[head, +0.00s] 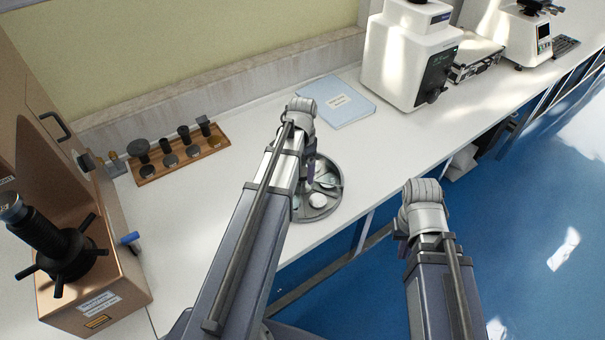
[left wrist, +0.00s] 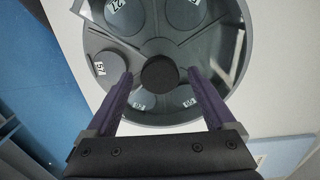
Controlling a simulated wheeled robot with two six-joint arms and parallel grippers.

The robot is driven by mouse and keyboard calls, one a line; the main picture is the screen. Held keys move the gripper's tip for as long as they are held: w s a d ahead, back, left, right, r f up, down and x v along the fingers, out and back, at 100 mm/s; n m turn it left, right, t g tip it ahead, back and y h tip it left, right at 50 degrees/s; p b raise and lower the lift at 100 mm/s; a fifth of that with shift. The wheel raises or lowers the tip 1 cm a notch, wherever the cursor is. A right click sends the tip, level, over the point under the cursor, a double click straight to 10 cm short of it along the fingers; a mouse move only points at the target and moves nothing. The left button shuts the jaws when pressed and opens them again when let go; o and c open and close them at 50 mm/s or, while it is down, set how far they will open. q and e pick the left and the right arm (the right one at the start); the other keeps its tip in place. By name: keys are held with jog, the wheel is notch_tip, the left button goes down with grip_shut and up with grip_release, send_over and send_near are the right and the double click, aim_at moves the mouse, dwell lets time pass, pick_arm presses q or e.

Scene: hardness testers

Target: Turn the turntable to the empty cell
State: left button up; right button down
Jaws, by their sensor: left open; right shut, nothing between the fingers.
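The grey round turntable (head: 335,207) lies on the white bench, partly hidden by my left arm. In the left wrist view the turntable (left wrist: 75,48) has a dark central knob (left wrist: 160,73) and several cells around it. Some cells hold grey discs with number labels, such as the disc marked 27 (left wrist: 122,14) and the disc at the left (left wrist: 107,68).
A wooden rack (head: 180,163) with several dark parts and a blue booklet (head: 338,102) lie behind. A tan tester (head: 105,290) stands at the left, a white tester (head: 400,60) at the back right. The bench front edge is close to the turntable.

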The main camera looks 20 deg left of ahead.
pick_arm(q)
jog(key=shift+c, duration=0.2)
grip_shut()
dwell(0.6)
